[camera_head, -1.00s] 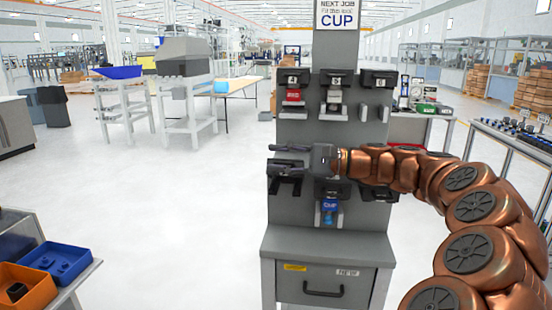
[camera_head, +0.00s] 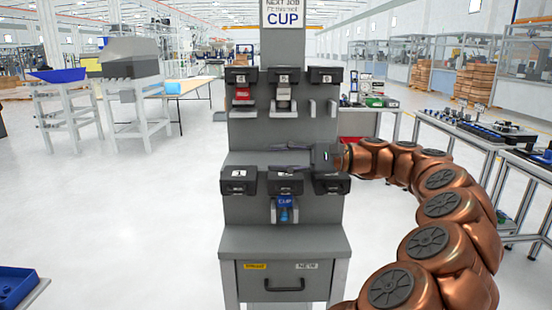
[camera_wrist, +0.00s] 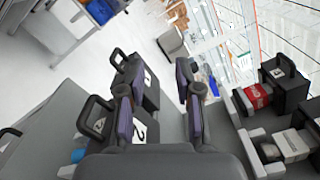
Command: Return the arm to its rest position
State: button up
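My copper-coloured arm curves in from the lower right of the head view. My gripper (camera_head: 272,158) points left in front of the grey tool rack (camera_head: 240,136), between its upper and lower rows of holders. Its two dark fingers are apart, with nothing seen between them. In the wrist view my gripper (camera_wrist: 155,85) also shows spread fingers with an empty gap.
A red tool (camera_head: 242,95) and a pale grey tool (camera_head: 284,93) hang in the rack's upper row. The rack's drawer cabinet (camera_head: 285,242) stands below. A workbench (camera_head: 480,140) lies to the right. A blue bin (camera_head: 12,288) is at lower left. The floor at left is open.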

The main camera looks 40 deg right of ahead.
dwell(0.6)
jog(key=a+n+g+p, duration=0.3)
jog(key=a+n+g, duration=0.3)
jog(key=a, duration=1.4)
jog(key=s+a+f+n+g+h+p, duration=0.1)
jog(key=s+a+f+g+h, duration=0.15)
jog(key=a, duration=0.25)
jog(key=s+a+f+n+g+h+p, duration=0.1)
jog(key=s+a+f+g+p, duration=0.15)
jog(key=a, duration=0.35)
jog(key=s+a+f+n+g+h+p, duration=0.1)
jog(key=s+f+n+h, duration=0.15)
jog(key=s, duration=0.35)
jog(key=s+a+f+n+g+h+p, duration=0.1)
jog(key=s+f+h+p, duration=0.1)
jog(key=s+f+h, duration=0.3)
jog(key=s+d+f+n+h+p, duration=0.1)
jog(key=s+d+f+n+h, duration=0.1)
jog(key=s+d, duration=0.4)
jog(key=s+f, duration=0.1)
jog(key=s, duration=0.2)
jog(key=shift+s+d+g+h+p, duration=0.15)
jog(key=shift+g+h+p, duration=0.15)
jog(key=shift+p, duration=0.1)
jog(key=shift+f+n, duration=0.1)
jog(key=shift+n, duration=0.15)
